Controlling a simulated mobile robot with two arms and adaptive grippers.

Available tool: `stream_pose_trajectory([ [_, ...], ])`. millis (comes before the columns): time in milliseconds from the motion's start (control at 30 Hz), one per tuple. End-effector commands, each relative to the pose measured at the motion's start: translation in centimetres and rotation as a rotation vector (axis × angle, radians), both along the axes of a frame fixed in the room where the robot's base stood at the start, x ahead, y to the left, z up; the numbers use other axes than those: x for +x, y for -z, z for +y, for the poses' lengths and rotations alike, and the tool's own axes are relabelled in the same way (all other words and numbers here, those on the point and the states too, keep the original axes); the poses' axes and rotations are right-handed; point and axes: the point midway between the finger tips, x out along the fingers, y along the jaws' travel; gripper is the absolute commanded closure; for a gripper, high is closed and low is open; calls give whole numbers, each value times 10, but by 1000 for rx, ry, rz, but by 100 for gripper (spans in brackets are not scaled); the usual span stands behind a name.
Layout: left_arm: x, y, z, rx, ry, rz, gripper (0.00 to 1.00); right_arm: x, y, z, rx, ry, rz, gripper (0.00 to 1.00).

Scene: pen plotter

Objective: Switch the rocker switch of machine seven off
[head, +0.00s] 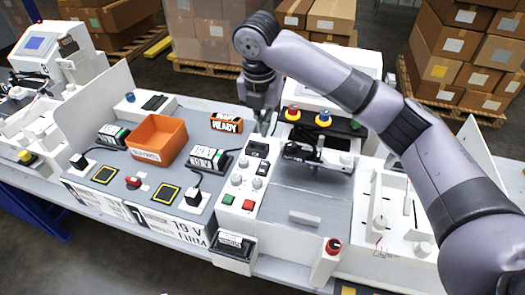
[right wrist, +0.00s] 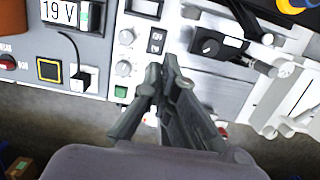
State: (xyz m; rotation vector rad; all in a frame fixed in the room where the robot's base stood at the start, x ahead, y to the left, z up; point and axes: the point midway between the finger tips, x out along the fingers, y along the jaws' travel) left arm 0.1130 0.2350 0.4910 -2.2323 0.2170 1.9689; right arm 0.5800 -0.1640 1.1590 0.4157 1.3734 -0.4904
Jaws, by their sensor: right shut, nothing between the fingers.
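The plotter (head: 305,205) in the middle of the bench has a white control panel (head: 237,210). The panel carries a small black rocker switch (head: 262,168), which also shows in the right wrist view (right wrist: 156,40) with white marks on it. Which side of the rocker is pressed is too small to tell. My right gripper (head: 262,128) is shut and empty, pointing down above the far end of the panel. In the right wrist view its fingertips (right wrist: 163,72) appear just below the rocker, seemingly apart from it. My left gripper is not in view.
Grey knobs (head: 236,180), a green button (head: 228,199) and a red button (head: 248,205) sit close to the rocker. A black pen carriage (head: 300,153) stands right of it. An orange bin (head: 157,140) is left. A red-topped post (head: 332,246) stands in front.

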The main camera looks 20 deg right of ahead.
Motion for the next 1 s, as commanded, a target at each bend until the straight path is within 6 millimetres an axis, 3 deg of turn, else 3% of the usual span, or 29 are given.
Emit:
stream_pose_trajectory([
  [200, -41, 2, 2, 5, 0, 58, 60, 0, 1, 0, 0, 2, 0, 100],
  [300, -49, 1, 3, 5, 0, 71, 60, 1, 5, 0, 1, 3, 1, 100],
  [467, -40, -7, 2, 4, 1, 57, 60, 2, 25, -3, 0, 3, 4, 100],
  [700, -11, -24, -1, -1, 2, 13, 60, 8, 76, -7, -1, 3, 5, 100],
  [1000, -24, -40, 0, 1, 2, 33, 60, 15, 125, -11, 0, 3, 1, 100],
])
